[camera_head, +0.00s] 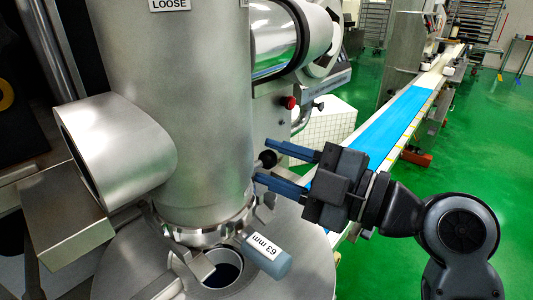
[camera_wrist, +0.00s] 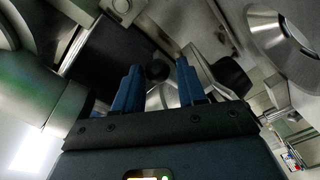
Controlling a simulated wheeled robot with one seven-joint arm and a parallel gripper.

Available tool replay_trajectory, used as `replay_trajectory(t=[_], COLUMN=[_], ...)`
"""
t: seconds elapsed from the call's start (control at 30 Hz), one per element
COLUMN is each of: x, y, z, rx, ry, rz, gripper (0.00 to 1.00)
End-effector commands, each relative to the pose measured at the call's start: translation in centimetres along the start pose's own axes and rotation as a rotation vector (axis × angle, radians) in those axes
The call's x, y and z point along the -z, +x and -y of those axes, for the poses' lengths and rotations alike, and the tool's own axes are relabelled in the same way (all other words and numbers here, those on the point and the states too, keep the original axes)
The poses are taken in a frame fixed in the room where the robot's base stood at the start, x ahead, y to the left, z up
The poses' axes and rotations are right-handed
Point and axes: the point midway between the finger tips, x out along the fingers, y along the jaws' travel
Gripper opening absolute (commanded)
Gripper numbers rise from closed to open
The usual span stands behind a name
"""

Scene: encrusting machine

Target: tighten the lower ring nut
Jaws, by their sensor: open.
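The lower ring nut (camera_head: 205,235) is a shiny metal ring around the bottom of the upright steel cylinder (camera_head: 195,120), with lugs sticking out. My gripper (camera_head: 267,163) is open, with blue fingers pointing left at the cylinder's right side, above and right of the ring. A black ball knob (camera_head: 267,158) lies between the finger lines in the head view. The knob also shows between the fingers in the wrist view (camera_wrist: 157,70); I cannot tell what it is fixed to or whether the fingers touch it. The ring's far side is hidden.
A grey-blue cylinder labelled "63 mm" (camera_head: 267,256) juts out below the ring, above a round steel plate (camera_head: 310,262) with a dark hole. A red knob (camera_head: 289,102) is above my gripper. A blue conveyor belt (camera_head: 385,130) runs behind.

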Motion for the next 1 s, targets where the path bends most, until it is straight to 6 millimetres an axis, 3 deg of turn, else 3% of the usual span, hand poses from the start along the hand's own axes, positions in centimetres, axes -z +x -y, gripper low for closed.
replay_trajectory(t=[0.2,0.5,0.9,1.0], x=[0.0,-0.1,-0.1,-0.1], y=[1.9,2.1,2.1,2.1], z=[0.0,0.0,0.1,0.1], rx=[-0.001,-0.001,0.0,0.0], ry=[0.001,0.001,0.002,0.002], rz=[0.0,0.002,0.002,0.002], gripper=[0.4,0.4,0.02,0.0])
